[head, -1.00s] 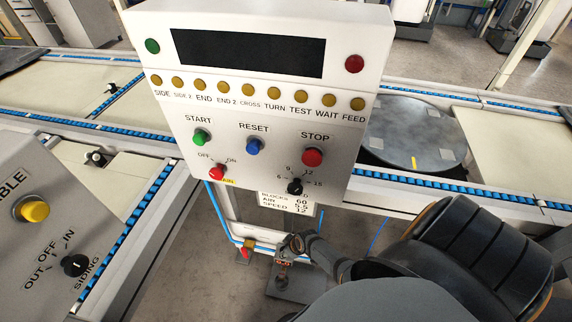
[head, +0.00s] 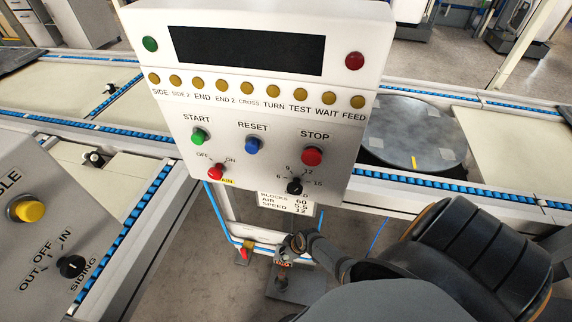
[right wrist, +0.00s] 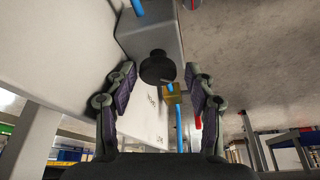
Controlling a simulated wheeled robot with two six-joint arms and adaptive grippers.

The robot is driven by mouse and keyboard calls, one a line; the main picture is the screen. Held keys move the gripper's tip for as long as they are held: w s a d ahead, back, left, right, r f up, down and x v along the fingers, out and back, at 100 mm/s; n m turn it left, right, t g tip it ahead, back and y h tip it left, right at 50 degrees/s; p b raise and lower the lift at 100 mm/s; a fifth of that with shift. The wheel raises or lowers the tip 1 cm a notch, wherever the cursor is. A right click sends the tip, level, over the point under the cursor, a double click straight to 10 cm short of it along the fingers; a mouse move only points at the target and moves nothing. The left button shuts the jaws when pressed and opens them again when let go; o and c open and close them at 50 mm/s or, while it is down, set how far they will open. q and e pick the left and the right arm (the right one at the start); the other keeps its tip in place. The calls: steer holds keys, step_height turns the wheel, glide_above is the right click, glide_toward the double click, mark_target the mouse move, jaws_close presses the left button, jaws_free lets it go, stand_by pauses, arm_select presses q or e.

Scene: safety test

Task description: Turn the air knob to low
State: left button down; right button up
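A round black knob (right wrist: 157,67), which looks like the air knob, sits on a grey box in the right wrist view. My right gripper (right wrist: 155,85) is open, with one finger on each side of the knob in that view. I cannot tell whether the fingers touch it. Marks on the pale surface beside it are too small to read. In the head view my right gripper (head: 298,242) is low, below the control panel (head: 225,170), and hides the knob or leaves it too small to make out. My left gripper is not in view.
A card (head: 287,202) listing blocks, air and speed hangs under the panel. A blue hose (right wrist: 178,128), a brass-coloured fitting (right wrist: 173,95) and a red part (right wrist: 198,118) lie close to the right gripper. A siding panel (head: 35,240) stands at left.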

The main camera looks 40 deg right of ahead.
steer(key=shift+w+d+r, duration=0.1)
steer(key=shift+d+r, duration=0.1)
steer(key=shift+r, duration=0.35)
steer(key=a+v, duration=0.1)
steer(key=v, duration=0.6)
steer(key=shift+s+d, duration=0.3)
steer(key=shift+d, duration=0.1)
steer(key=shift+f, duration=0.15)
